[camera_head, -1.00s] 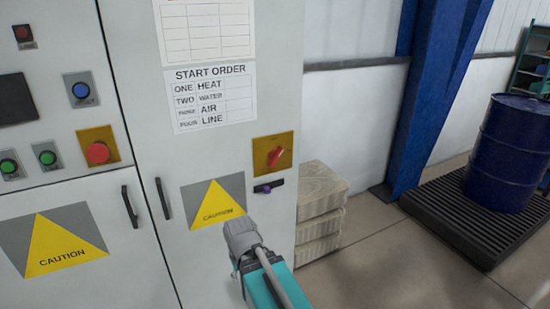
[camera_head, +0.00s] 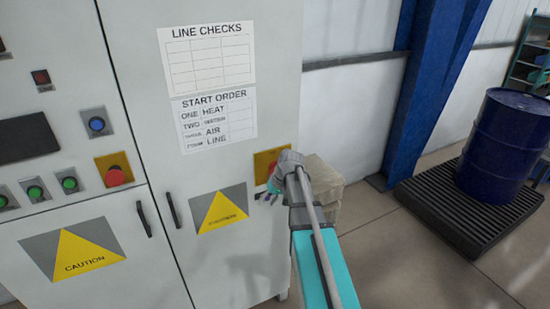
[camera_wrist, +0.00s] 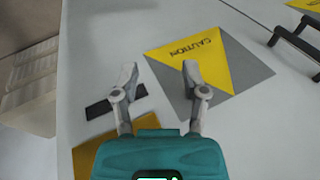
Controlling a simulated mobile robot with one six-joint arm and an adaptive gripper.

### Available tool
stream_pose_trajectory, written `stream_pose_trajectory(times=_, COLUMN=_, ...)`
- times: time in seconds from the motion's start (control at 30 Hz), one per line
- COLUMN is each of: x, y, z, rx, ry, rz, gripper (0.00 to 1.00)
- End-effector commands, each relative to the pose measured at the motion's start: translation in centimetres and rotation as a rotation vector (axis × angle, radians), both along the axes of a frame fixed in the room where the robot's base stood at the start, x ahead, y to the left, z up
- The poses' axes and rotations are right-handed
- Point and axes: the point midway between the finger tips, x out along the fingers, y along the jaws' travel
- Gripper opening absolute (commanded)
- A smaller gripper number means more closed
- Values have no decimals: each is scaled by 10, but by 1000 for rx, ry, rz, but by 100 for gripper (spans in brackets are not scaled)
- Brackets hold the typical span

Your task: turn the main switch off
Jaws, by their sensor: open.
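The main switch is a red rotary handle on a yellow plate (camera_head: 261,160) on the right cabinet door. In the head view my arm covers most of the handle, and only a sliver of red shows. In the wrist view part of the yellow plate (camera_wrist: 95,143) shows, and the handle is hidden behind my gripper's body. My gripper (camera_wrist: 159,72) is open and empty, with its two fingers apart in front of the door. In the head view the gripper (camera_head: 271,187) is mostly behind my wrist, close to the plate's lower part. I cannot tell whether it touches anything.
A dark label (camera_wrist: 112,101) lies below the plate, near one finger. A caution sign (camera_head: 219,209) and door handles (camera_head: 173,210) are left of the switch. A red button on a yellow plate (camera_head: 115,175) is farther left. Stacked pale blocks (camera_head: 325,190) stand right of the cabinet.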

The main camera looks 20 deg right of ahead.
Motion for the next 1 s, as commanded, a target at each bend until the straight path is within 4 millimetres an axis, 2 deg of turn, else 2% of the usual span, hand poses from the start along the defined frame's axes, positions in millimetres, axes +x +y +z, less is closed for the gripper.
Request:
stream_pose_trajectory(times=0.03, x=12, y=-17, z=23, rx=20, ry=-15, rz=-9, gripper=57)
stream_pose_trajectory(times=0.2, x=36, y=-62, z=64, rx=90, ry=-75, rz=-27, gripper=57)
stream_pose_trajectory(times=0.4, x=56, y=-115, z=108, rx=159, ry=-152, rz=-48, gripper=57)
stream_pose_trajectory(times=0.53, x=64, y=-141, z=128, rx=190, ry=-192, rz=-59, gripper=57)
stream_pose_trajectory(times=0.73, x=68, y=-161, z=141, rx=212, ry=-224, rz=-66, gripper=57)
stream_pose_trajectory(times=1.0, x=68, y=-162, z=141, rx=214, ry=-228, rz=-65, gripper=57)
